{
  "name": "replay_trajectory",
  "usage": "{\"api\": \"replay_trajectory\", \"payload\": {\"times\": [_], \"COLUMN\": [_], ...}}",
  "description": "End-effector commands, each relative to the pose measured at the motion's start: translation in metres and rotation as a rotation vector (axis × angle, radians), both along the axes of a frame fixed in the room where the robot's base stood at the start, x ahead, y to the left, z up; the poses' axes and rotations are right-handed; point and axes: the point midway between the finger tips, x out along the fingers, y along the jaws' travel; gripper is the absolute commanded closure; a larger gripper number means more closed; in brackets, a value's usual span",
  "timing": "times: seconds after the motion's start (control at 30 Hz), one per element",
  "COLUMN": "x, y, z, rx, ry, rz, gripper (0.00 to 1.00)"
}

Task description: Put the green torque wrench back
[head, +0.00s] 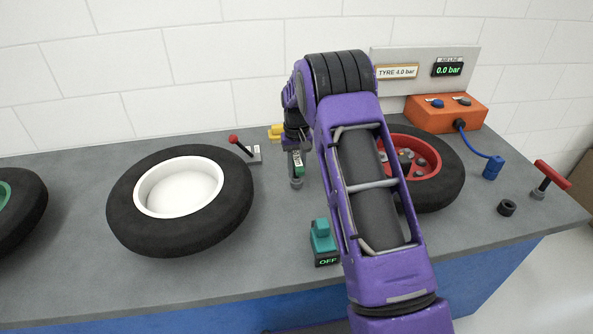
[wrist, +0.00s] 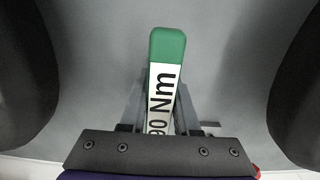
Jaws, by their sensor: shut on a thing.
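The green torque wrench (wrist: 167,46) is held in my gripper (wrist: 163,108), and the wrist view shows its green end and a white label reading "90 Nm", partly cut off by the gripper. In the head view my gripper (head: 297,158) points down over the grey bench between the white-rimmed wheel and the red-rimmed wheel. A small green and white part of the wrench (head: 299,164) shows between the fingers there. The rest of the wrench is hidden, and I cannot tell whether its lower end touches the bench.
The white-rimmed wheel (head: 124,220) lies left, the red-rimmed wheel (head: 440,186) right, partly behind my arm. A red-knobbed lever (head: 243,147), a yellow object (head: 276,131) and a teal tool (head: 322,236) marked "OFF" are near. An orange box (head: 450,110) and red-handled tool (head: 545,180) stand right.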

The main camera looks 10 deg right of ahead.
Motion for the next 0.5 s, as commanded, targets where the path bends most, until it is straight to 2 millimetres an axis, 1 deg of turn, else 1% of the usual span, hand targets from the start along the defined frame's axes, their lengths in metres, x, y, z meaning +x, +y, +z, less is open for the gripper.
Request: {"api": "replay_trajectory", "payload": {"times": [0.07,0.27,0.4,0.43,0.5], "x": [0.0004,0.0007,0.0006,0.0003,0.0002], "y": [0.0000,0.0000,0.0000,0.0000,0.0000], "z": [-0.0062,-0.0059,-0.0103,-0.0100,-0.0096], "rx": [0.000,0.000,0.000,0.000,0.000], "ry": [-0.001,-0.003,-0.002,-0.001,-0.001], "rz": [0.000,0.000,0.000,0.000,-0.001], "gripper": [1.00,1.00,1.00,0.67,0.54]}}
